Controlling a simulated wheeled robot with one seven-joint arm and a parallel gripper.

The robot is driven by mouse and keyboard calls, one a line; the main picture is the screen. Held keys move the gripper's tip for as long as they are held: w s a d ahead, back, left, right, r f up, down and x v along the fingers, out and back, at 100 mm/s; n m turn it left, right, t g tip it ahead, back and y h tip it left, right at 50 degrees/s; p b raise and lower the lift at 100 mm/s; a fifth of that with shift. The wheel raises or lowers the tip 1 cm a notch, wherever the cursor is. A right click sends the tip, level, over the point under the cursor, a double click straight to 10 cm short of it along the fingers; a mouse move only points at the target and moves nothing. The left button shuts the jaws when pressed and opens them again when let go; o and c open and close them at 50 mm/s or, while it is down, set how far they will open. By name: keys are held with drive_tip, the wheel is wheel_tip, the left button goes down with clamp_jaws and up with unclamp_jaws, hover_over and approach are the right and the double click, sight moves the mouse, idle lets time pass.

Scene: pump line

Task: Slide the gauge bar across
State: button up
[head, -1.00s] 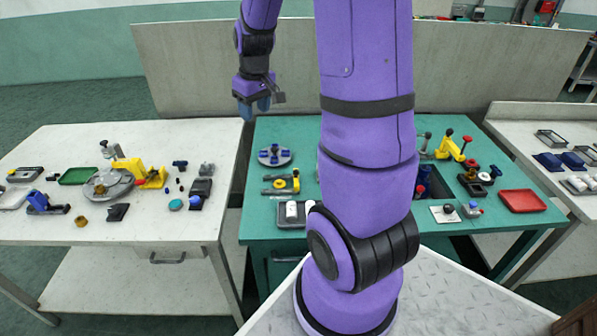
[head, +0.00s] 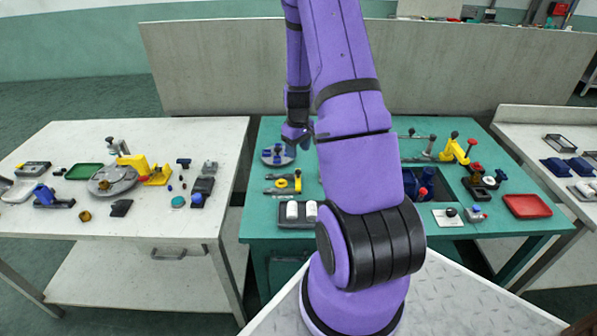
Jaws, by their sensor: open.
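I cannot tell for sure which small part is the gauge bar. A yellow and grey fixture with bar-like pieces (head: 285,184) lies on the left part of the green table (head: 262,221). My gripper (head: 298,140) is above the back left of this table, by a grey disc with blue parts (head: 278,155). It is open and appears empty, though its fingers are small and partly unclear. The fixture is nearer the front than my gripper and apart from it. My arm hides the middle of the table.
A tray with white cylinders (head: 297,213) sits at the green table's front left. A blue pump part (head: 426,183), a yellow clamp (head: 455,150) and a red tray (head: 527,206) are on the right. The left white table (head: 100,235) holds several parts. A grey panel (head: 230,65) stands behind.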

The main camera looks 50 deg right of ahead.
sight(297, 170)
wheel_tip(297, 170, down, 10)
drive_tip(key=shift+r, duration=0.2)
idle(0.3)
drive_tip(key=shift+w+a, duration=0.1)
clamp_jaws()
